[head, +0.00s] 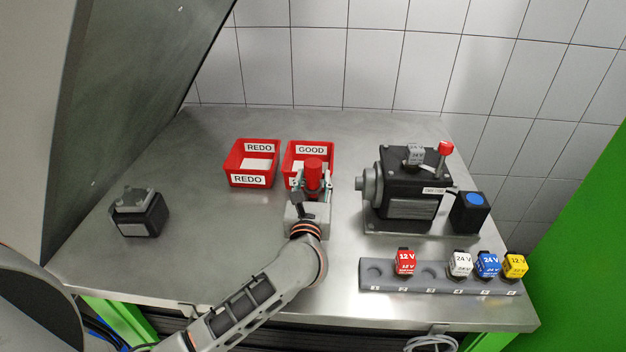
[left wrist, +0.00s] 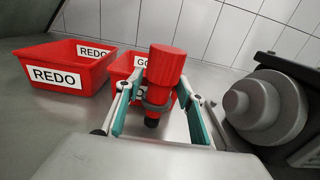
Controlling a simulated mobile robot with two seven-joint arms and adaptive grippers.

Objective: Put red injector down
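The red injector (head: 313,168) is upright between the fingers of my left gripper (head: 313,184). The injector looks to be above the steel table, in front of the red GOOD bin (head: 291,150); the exact height is hard to tell. The arm and injector hide part of that bin. The red REDO bin (head: 228,163) stands to its left. My right gripper is not in view.
A black pump (head: 405,180) with a red-topped lever stands on the right. A black-grey block (head: 140,214) sits at left. The table between is clear.

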